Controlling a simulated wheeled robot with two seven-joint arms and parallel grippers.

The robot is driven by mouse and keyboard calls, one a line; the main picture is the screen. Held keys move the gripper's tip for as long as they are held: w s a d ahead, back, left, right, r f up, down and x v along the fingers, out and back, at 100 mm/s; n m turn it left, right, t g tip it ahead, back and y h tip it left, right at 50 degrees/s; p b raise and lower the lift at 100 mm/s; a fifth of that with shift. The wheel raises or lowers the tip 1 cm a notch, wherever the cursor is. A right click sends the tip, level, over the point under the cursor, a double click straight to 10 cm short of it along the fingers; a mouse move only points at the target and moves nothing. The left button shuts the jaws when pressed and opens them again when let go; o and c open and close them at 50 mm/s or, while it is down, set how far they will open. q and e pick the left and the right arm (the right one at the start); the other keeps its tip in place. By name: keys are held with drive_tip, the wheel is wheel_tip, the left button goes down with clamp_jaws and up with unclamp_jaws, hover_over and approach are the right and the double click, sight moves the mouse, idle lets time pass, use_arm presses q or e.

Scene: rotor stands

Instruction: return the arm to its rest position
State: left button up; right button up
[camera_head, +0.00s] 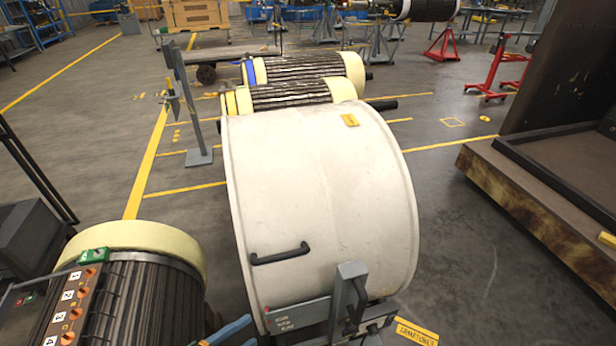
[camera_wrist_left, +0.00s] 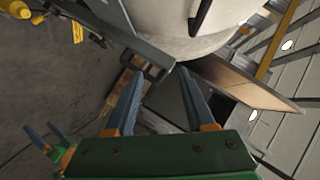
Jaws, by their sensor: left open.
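My left gripper (camera_head: 238,332) shows only in part at the bottom edge of the head view, in front of a large white drum cover (camera_head: 310,190). In the left wrist view my left gripper (camera_wrist_left: 163,75) has two blue-grey fingers spread apart with nothing between them. A grey latch bracket (camera_wrist_left: 152,58) of the stand lies just beyond the fingertips there, and it also shows in the head view (camera_head: 350,305). What seems to be my right gripper (camera_wrist_left: 48,138) is small at the left of the wrist view; its jaw state is unclear.
A ribbed rotor (camera_head: 165,300) with a numbered button panel (camera_head: 72,312) stands at the left. More rotors (camera_head: 290,95) lie behind the drum cover. A grey post (camera_head: 187,110) stands behind left. A brown-sided platform (camera_head: 545,200) is at the right. Floor between drum and platform is clear.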

use_arm(q)
drive_tip(key=s+a+f+n+g+y, duration=0.1)
drive_tip(key=a+f+n+y, duration=0.35)
drive_tip(key=f, duration=0.35)
drive_tip(key=s+a+f+n+g+y, duration=0.1)
drive_tip(key=a+f+n+y, duration=0.2)
drive_tip(key=a+f+n, duration=0.4)
drive_tip(key=s+d+f+n+g+y, duration=0.1)
drive_tip(key=s+d+f+n+g, duration=0.2)
drive_tip(key=s+f, duration=0.3)
drive_tip(key=s+d+f+n+g+y, duration=0.1)
drive_tip(key=s+d+f+n+g, duration=0.2)
drive_tip(key=s, duration=1.1)
wheel_tip(320, 180, down, 4)
drive_tip(key=shift+s+r+g, duration=0.1)
drive_tip(key=shift+s+g, duration=0.1)
drive_tip(key=shift+g, duration=0.5)
use_arm(e)
drive_tip(key=shift+w, duration=0.45)
use_arm(q)
drive_tip(key=shift+n, duration=0.25)
